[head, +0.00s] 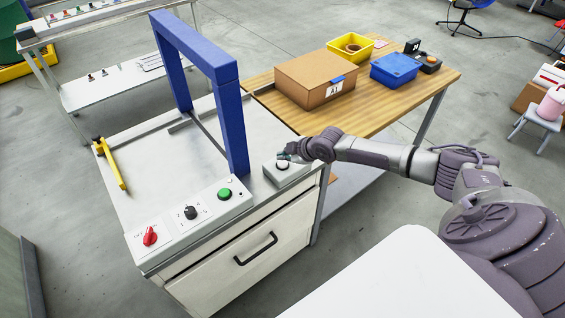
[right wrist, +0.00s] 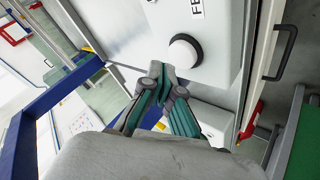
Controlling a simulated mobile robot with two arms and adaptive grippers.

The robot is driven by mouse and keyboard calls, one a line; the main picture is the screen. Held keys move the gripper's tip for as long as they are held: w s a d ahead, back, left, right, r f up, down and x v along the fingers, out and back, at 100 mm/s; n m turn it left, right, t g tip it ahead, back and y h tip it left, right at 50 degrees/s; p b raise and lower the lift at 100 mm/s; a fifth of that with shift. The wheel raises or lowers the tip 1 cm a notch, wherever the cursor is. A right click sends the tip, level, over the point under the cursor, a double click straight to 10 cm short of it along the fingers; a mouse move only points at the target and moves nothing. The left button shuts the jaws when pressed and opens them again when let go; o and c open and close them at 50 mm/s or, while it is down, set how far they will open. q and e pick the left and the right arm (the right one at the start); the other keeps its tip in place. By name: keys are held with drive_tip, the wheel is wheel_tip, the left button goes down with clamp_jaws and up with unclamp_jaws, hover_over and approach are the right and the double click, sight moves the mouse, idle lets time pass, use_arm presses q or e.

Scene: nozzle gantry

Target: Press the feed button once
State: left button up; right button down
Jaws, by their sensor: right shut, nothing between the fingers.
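The feed button is a round white button (right wrist: 185,52) with a dark collar on a light grey box (right wrist: 220,60); part of a label starting "FE" shows beside it. In the head view the box (head: 296,177) sits at the right end of the white cabinet top. My right gripper (head: 285,156) is shut and empty, over this box, and partly covers the button. In the right wrist view its closed fingertips (right wrist: 161,69) are close beside the button's lower left edge; I cannot tell whether they touch it. My left gripper is not in view.
A blue gantry frame (head: 236,125) stands on the cabinet (head: 135,210). A front panel holds a red knob (head: 150,236), a black knob (head: 190,212) and a green button (head: 225,194). A wooden table (head: 385,112) behind carries a cardboard box (head: 315,80) and bins.

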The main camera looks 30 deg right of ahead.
sight(284, 164)
drive_tip(key=shift+f+b, duration=0.3)
drive_tip(key=shift+f, duration=0.1)
drive_tip(key=shift+f+b, duration=0.55)
drive_tip(key=shift+f, duration=0.05)
idle(0.6)
drive_tip(key=shift+r, duration=0.1)
drive_tip(key=shift+r+p, duration=0.75)
drive_tip(key=shift+r, duration=0.15)
drive_tip(key=shift+r, duration=0.1)
wheel_tip(284, 164, up, 5)
drive_tip(key=p, duration=0.4)
idle(0.6)
